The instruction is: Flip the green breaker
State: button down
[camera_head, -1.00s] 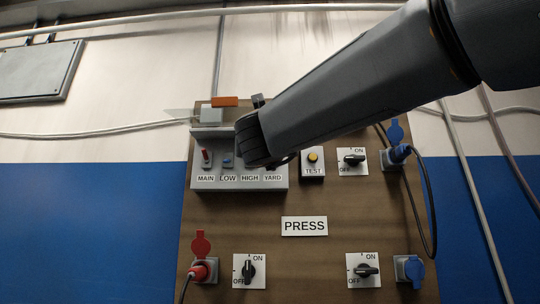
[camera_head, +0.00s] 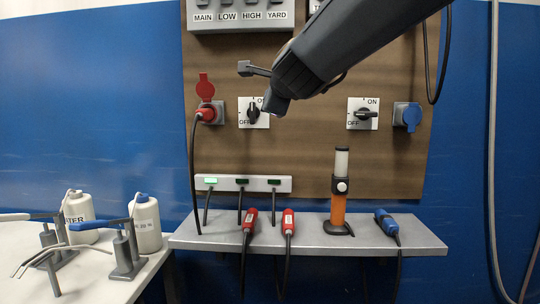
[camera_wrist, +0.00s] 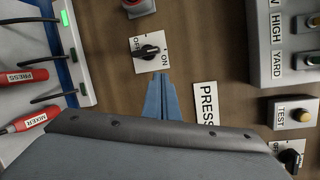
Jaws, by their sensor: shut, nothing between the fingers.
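The grey breaker box (camera_head: 240,17) is cut off by the top edge of the head view. Its labels MAIN, LOW, HIGH and YARD show, but the levers are mostly out of frame. In the wrist view the box (camera_wrist: 255,72) is at the upper right, partly cut off, with dark green parts by the right edge; the lever positions cannot be told. My gripper (camera_head: 273,105) is shut and empty, below the box, in front of the board beside the lower-left rotary switch (camera_head: 253,112). In the wrist view the shut fingers (camera_wrist: 160,82) point toward that switch; contact cannot be told.
A PRESS label (camera_wrist: 206,105) and a TEST button (camera_wrist: 302,116) are on the board. A red socket (camera_head: 207,113) is left of the rotary switch. A shelf (camera_head: 310,238) below holds red plugs, a blue plug and an orange lamp (camera_head: 339,190). Bottles stand on a table at left.

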jog(key=s+d+f+n+g, duration=0.2)
jog(key=s+d+f+n, duration=0.1)
jog(key=f, duration=0.6)
jog(key=s+d+f+n+g+h, duration=0.1)
jog(key=s+d+f+n+g, duration=0.2)
jog(key=f, duration=0.6)
jog(key=s+d+f+n+g, duration=0.2)
jog(key=f+n, duration=0.2)
jog(key=f, duration=0.6)
jog(key=s+d+f+n+g+h, duration=0.1)
jog(key=s+d+f+n+g, duration=0.3)
jog(key=s+f, duration=0.5)
jog(key=s+d+f+n+g+h, duration=0.1)
jog(key=s+d+f+n+g, duration=0.3)
jog(key=s, duration=1)
jog(key=d+f+n, duration=0.1)
jog(key=d+f, duration=0.2)
jog(key=f, duration=0.2)
jog(key=shift+s+d+n+g, duration=0.15)
jog(key=shift+s+n+g, duration=0.2)
jog(key=shift+n+g, duration=0.05)
jog(key=shift+w, duration=0.1)
